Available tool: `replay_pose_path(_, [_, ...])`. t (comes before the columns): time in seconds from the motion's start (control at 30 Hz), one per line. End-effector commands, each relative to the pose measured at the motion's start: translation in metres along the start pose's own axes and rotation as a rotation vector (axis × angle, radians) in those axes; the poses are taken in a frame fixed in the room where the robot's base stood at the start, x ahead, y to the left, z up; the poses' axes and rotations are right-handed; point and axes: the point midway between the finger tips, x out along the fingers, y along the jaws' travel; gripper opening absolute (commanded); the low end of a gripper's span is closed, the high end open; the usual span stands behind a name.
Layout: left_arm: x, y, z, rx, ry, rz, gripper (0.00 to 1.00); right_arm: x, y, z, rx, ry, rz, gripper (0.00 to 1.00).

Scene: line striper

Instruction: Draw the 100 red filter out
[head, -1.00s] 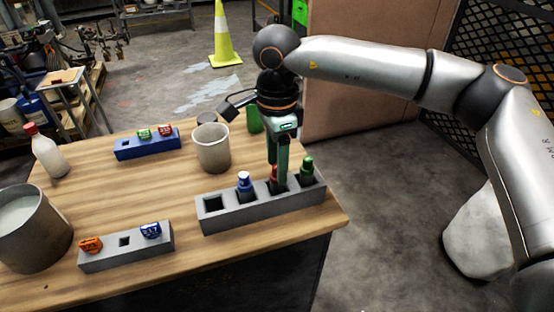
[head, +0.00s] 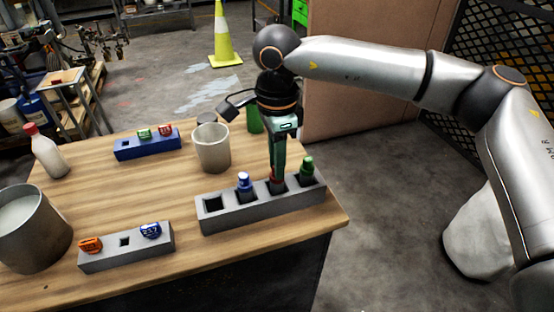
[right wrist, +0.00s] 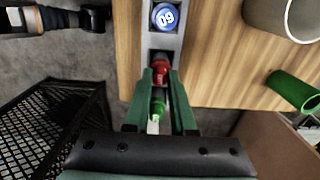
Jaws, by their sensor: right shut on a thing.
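The red filter (head: 272,176) stands in a square slot of the long grey rack (head: 236,218), between a blue filter (head: 244,181) and a green filter (head: 307,166). My right gripper (head: 277,174) points down and is shut on the red filter, hiding most of it in the head view. In the right wrist view the red filter (right wrist: 160,68) shows between the two green fingers, its lower part in the slot. Its number cannot be read. The left end slot of the rack is empty. My left gripper is not in view.
A grey beaker (head: 211,148) stands behind the rack. A blue holder (head: 130,152) and a smaller grey holder (head: 118,258) carry labelled pieces. A white bottle (head: 48,154) and a large metal pot (head: 38,250) stand at left. The rack is near the table's right edge.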

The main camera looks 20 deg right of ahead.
Motion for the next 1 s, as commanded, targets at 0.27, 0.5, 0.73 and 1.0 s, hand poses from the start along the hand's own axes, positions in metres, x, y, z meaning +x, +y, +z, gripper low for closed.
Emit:
replay_pose_path(0.27, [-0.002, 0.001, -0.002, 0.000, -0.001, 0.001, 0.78, -0.005, 0.000, 0.000, 0.000, 0.000, 0.000, 0.00])
replay_pose_path(0.5, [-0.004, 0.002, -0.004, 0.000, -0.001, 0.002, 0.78, -0.009, 0.000, 0.000, 0.000, 0.000, 0.000, 0.00])
replay_pose_path(0.73, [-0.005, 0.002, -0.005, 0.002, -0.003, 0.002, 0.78, -0.012, 0.000, 0.000, 0.000, 0.000, 0.000, 0.00])
replay_pose_path(1.0, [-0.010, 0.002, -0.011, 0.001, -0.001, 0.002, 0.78, -0.022, 0.000, 0.000, 0.000, -0.001, 0.000, 0.00])
